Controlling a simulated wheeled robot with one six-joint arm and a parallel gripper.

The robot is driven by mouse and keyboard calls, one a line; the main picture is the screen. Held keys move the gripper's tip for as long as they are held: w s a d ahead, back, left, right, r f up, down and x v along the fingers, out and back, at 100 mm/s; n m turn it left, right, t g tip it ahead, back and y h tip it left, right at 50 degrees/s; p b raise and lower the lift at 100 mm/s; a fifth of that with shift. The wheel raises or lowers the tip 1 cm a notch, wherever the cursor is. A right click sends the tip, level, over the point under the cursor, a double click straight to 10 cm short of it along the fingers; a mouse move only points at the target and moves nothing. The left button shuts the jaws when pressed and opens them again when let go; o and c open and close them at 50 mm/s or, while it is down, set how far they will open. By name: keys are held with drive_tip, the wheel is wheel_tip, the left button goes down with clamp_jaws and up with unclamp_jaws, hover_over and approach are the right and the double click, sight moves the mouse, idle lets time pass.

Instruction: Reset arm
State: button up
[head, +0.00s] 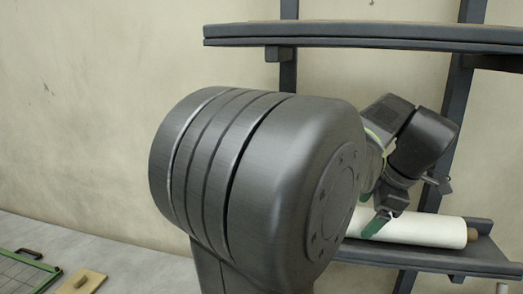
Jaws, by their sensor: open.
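My gripper (406,205) is at the right of the head view, at the end of my dark arm. Its jaws are open, and one green-tipped finger points down in front of the left part of a white sheet roll (432,231). I see nothing held between the fingers. The roll lies on its side on the lower shelf (440,258), with a brown core end showing at the right. My large arm joint hides the shelf's left side and perhaps part of the roll. I cannot tell whether the finger touches the roll.
An upper dark shelf (360,36) runs above my arm, held by dark uprights (289,70). A green-edged cutting board (22,274) and a small tan block with a knob (80,281) lie on a grey surface at lower left. The wall at left is bare.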

drive_tip(key=shift+r, duration=1)
